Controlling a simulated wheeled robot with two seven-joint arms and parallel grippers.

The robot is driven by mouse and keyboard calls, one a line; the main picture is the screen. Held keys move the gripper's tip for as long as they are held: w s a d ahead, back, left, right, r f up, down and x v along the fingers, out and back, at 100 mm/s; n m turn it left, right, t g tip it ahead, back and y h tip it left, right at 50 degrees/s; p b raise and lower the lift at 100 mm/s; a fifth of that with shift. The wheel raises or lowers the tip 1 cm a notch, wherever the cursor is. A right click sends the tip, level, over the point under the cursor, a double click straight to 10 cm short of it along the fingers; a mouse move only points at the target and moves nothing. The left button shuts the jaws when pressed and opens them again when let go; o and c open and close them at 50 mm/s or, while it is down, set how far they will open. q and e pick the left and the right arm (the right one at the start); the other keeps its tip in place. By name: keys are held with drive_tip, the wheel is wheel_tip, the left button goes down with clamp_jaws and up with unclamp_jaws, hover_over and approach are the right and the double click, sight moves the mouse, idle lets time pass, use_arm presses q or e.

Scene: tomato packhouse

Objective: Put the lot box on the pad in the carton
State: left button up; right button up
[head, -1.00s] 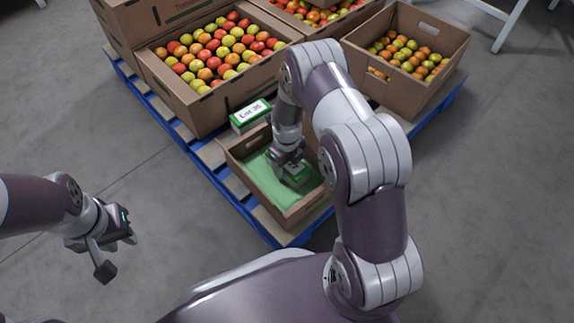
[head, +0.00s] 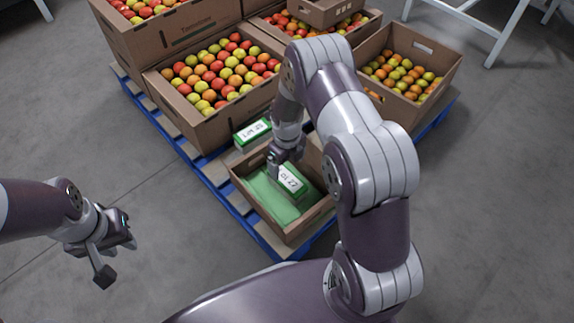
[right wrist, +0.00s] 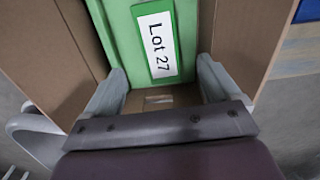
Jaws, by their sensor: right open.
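The small carton (head: 235,185) stands open on the blue pallet, with a green pad (head: 262,190) on its floor. A green and white lot box (head: 291,181) is inside the carton, over the pad. Its label reads "Lot 27" in the right wrist view (right wrist: 158,42). My right gripper (head: 276,168) is at the box's far-left end in the head view, low in the carton. In the right wrist view its fingers (right wrist: 162,88) are apart, with the box ahead of them and not clamped. My left gripper (head: 117,258) hangs empty with its fingers apart, left of the pallet.
A second green labelled box (head: 252,133) lies just behind the small carton. A large tomato carton (head: 205,128) stands behind it, and another carton of tomatoes (head: 427,50) is at the right. Grey floor (head: 70,130) is clear at the left.

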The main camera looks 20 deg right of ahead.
drive_tip(key=shift+r, duration=0.7)
drive_tip(key=s+a+r+n, duration=0.1)
drive_tip(key=s+r+n, duration=0.4)
drive_tip(key=n, duration=0.5)
drive_tip(key=s+a+r+n+t, duration=0.1)
drive_tip(key=s+r+n, duration=0.4)
drive_tip(key=n, duration=0.6)
drive_tip(key=s+a+r+n, duration=0.2)
drive_tip(key=s+r+n, duration=0.3)
drive_tip(key=r+n, duration=0.3)
drive_tip(key=n, duration=0.3)
drive_tip(key=shift+s+r, duration=0.25)
drive_tip(key=shift+s, duration=0.1)
drive_tip(key=shift+a, duration=0.1)
